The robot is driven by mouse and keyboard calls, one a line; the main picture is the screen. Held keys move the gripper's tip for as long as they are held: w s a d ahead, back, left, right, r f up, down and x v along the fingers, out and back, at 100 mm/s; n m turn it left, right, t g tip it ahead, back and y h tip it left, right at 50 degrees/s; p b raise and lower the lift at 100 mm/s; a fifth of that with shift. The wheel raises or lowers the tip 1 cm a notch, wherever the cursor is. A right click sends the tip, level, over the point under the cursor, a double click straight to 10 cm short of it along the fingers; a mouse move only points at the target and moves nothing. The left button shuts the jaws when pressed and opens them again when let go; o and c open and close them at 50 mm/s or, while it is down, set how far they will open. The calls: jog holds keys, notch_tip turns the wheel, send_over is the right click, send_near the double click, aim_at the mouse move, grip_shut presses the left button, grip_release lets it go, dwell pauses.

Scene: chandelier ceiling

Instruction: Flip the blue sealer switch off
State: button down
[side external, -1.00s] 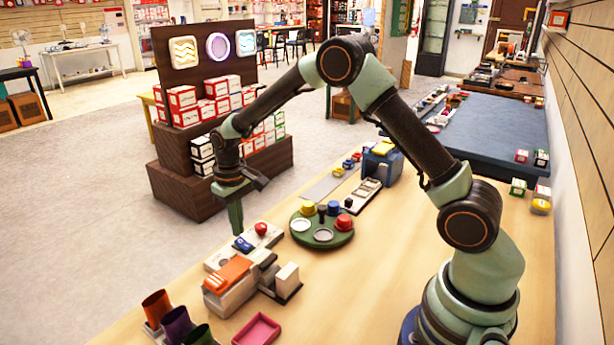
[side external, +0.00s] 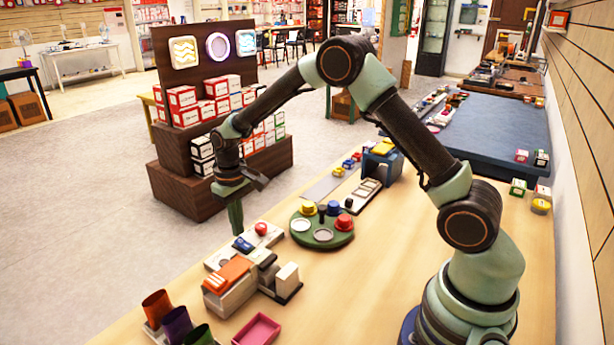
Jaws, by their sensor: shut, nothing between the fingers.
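A small blue piece, which looks like the blue switch (side external: 242,244), sits on a pale control plate (side external: 216,260) left of the table's middle. A round red knob (side external: 261,229) is on the same plate, to its right. My gripper (side external: 237,231) points straight down with its green fingers shut and empty. The fingertips are just above or at the blue switch; I cannot tell whether they touch it. Which way the switch is tilted is too small to tell. An orange-topped grey machine (side external: 230,284) stands just in front of the plate.
A green round tray (side external: 323,243) with yellow, blue and red pieces is right of the plate. A blue box (side external: 382,163) and a switch panel (side external: 367,190) stand behind it. Coloured cups (side external: 178,324) and a pink tray (side external: 257,330) are at the front. Bare table lies right of the tray.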

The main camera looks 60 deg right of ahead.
aim_at(240, 241)
jog(key=shift+f, duration=1)
dwell(1.1)
jog(key=shift+r, duration=3.55)
jog(key=s+r+t, duration=0.2)
jog(key=s+r, duration=0.6)
jog(key=r, duration=0.3)
jog(key=s+d+r+t, duration=0.1)
jog(key=s+r+t, duration=0.2)
jog(key=s, duration=0.9)
jog(key=shift+s+t, duration=0.15)
jog(key=shift+t, duration=0.15)
jog(key=c, duration=1.5)
grip_release()
jog(key=shift+r, duration=0.15)
jog(key=shift+c, duration=0.2)
